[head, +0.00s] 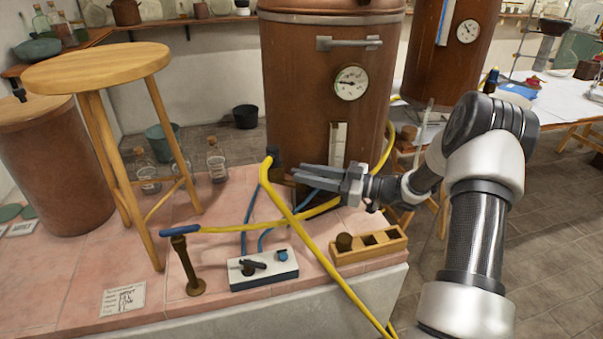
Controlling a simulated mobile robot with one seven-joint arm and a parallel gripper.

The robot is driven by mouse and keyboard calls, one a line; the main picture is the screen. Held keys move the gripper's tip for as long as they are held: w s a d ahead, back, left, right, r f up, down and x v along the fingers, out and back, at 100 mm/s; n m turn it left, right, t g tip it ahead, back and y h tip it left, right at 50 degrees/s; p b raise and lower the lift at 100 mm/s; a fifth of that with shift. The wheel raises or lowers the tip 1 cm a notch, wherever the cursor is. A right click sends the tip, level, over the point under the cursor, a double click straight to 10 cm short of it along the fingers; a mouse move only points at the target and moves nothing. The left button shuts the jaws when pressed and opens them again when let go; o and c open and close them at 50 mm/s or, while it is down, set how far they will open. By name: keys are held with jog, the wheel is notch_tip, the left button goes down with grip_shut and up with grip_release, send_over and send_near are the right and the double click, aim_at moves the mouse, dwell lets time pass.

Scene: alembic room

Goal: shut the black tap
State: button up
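The black tap (253,266) is a dark lever on the left part of the top of a small white block with a dark blue base (264,278). A blue tap (282,255) sits to its right on the same block. The black lever lies roughly sideways across the block; I cannot tell its exact setting. My gripper (297,173) is above and behind the block, in front of the copper boiler, fingers pointing left. Its two fingers look apart, with nothing visible between them. It is clear of the tap.
A yellow hose (310,232) crosses in front of my gripper, right of the block. Blue hoses (247,226) rise behind the block. A brass post (187,265) stands left, a wooden tray (368,247) right. A stool (98,70) and copper boiler (330,60) stand behind.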

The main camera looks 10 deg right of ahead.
jog(key=s+d+m+t+h+p, duration=0.4)
jog(key=s+m+t+h+p, duration=0.45)
jog(key=s, duration=0.85)
jog(key=w+d+g+h+p, duration=0.3)
jog(key=w+g+h, duration=0.2)
jog(key=g+h, duration=0.2)
notch_tip(320, 180, up, 7)
jog(key=s+a+m+g+h+p, duration=0.1)
jog(key=m+g+p, duration=0.1)
jog(key=m, duration=0.2)
jog(key=s+a+r+m+g+y+p, duration=0.1)
jog(key=s+a+r+m+g, duration=0.1)
jog(key=s+a+r, duration=0.2)
jog(key=s+a+r+m+g+y+p, duration=0.2)
jog(key=s+a+r, duration=0.3)
jog(key=a, duration=0.6)
jog(key=shift+a+r+m, duration=0.25)
jog(key=shift+r+m, duration=0.4)
jog(key=shift+r, duration=0.2)
